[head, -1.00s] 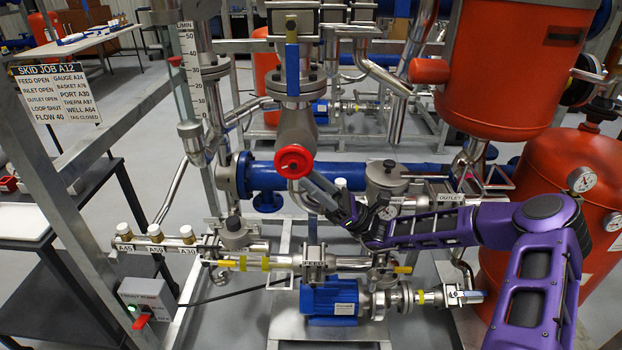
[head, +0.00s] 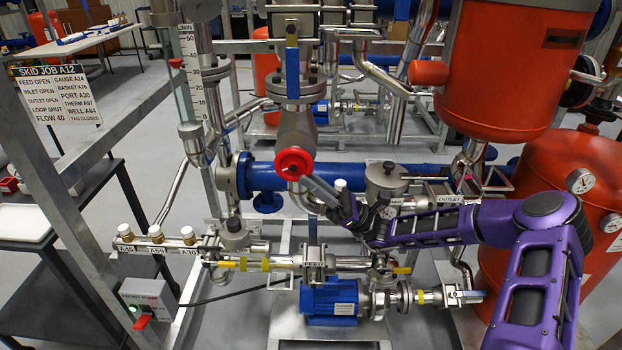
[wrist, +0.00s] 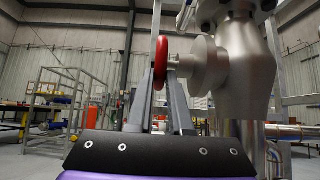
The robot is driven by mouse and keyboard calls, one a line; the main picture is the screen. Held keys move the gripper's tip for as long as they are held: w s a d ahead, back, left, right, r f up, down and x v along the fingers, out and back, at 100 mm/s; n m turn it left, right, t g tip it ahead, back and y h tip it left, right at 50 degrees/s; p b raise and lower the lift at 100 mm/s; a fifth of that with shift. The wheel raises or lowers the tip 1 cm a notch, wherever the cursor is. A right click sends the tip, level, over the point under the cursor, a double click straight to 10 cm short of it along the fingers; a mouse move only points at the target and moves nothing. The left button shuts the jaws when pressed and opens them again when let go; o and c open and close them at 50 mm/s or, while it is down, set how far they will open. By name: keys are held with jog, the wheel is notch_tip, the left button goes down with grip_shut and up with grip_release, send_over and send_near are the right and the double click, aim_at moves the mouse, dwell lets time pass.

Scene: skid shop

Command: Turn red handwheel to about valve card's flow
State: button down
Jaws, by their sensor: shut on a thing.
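The red handwheel (head: 294,163) sits on the grey valve body (head: 297,125) in the middle of the head view. In the wrist view the handwheel (wrist: 131,78) shows nearly edge-on. My gripper (head: 308,183) reaches in from the right and is shut on the handwheel's lower right rim; its two grey fingers also show in the wrist view (wrist: 160,72). The job card (head: 59,95) at the left reads FLOW 40. The flow tube's scale (head: 192,75), in L/MIN, stands left of the valve, with a small red mark (head: 176,62) beside its upper part.
A blue pipe (head: 270,176) runs behind and below the handwheel. A blue-handled valve (head: 292,72) stands just above it. Red tanks (head: 510,75) fill the right side. A blue pump (head: 330,301) and pipes with yellow handles lie below.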

jog(key=shift+d+r+h+p, duration=0.15)
jog(key=shift+r+h+p, duration=0.35)
jog(key=shift+p, duration=0.45)
jog(key=shift+d+f+p, duration=0.1)
jog(key=shift+f+p, duration=0.15)
jog(key=shift+p, duration=0.05)
jog(key=c, duration=0.8)
grip_release()
jog(key=shift+f, duration=0.1)
jog(key=b+v, duration=0.1)
jog(key=v, duration=0.7)
jog(key=b+v, duration=0.1)
jog(key=v, duration=0.8)
jog(key=shift+d, duration=0.35)
jog(key=shift+a, duration=0.1)
